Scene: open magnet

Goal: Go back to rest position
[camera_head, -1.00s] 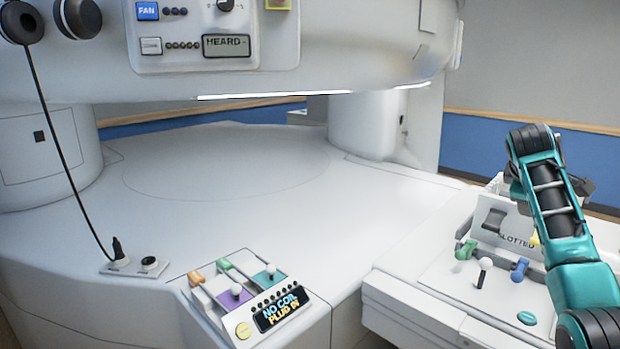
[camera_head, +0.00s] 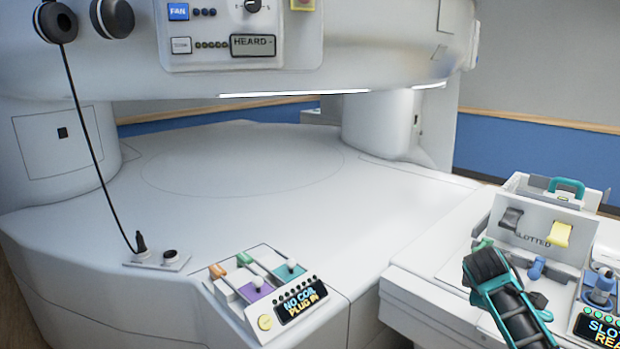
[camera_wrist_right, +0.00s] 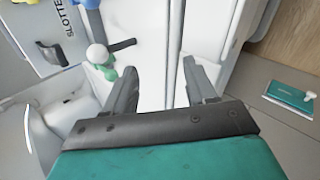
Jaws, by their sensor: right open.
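My right arm (camera_head: 505,300), teal and black, rises from the bottom edge at the lower right in the head view, in front of the white side unit. My right gripper (camera_wrist_right: 160,66) shows in the wrist view with its two dark fingers apart and nothing between them. A white-tipped lever (camera_wrist_right: 97,54) and a green lever (camera_wrist_right: 107,72) lie just left of the left finger, apart from it as far as I can tell. My left gripper is not in view.
The side unit carries a panel marked SLOTTED (camera_head: 532,240), a yellow lever (camera_head: 561,233), a blue lever (camera_head: 537,267) and a display (camera_head: 600,328). The broad white magnet bed (camera_head: 240,170) is clear.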

